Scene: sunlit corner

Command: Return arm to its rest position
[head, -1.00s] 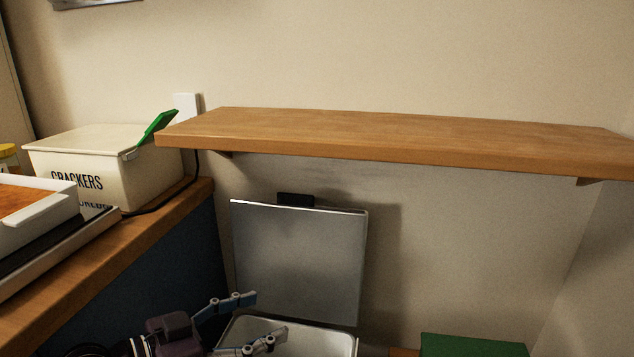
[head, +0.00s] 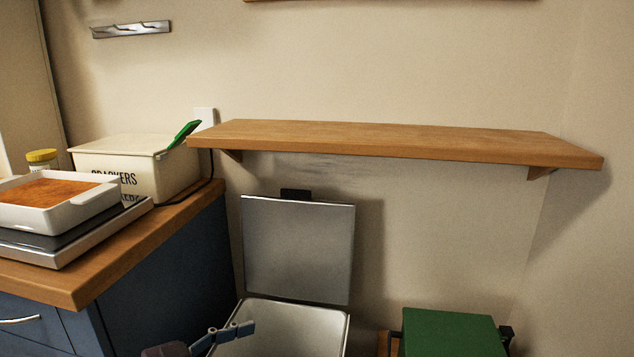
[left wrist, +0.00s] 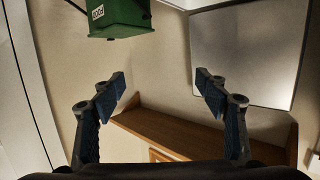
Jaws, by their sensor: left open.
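My left gripper (left wrist: 162,88) is open, with nothing between its two dark blue fingers in the left wrist view. In the head view one of its fingers (head: 232,333) shows at the bottom edge, in front of the open bin; the rest is mostly cut off by the frame. The bin (head: 322,316) is pale inside, and its grey lid (head: 298,250) stands upright against the wall. My right gripper is in neither view.
A wooden wall shelf (head: 400,139) is empty. A green caddy (head: 450,334) stands right of the bin; it also shows in the left wrist view (left wrist: 118,20). The counter (head: 190,217) at left holds a cracker box (head: 130,165) and a white baking dish (head: 60,209).

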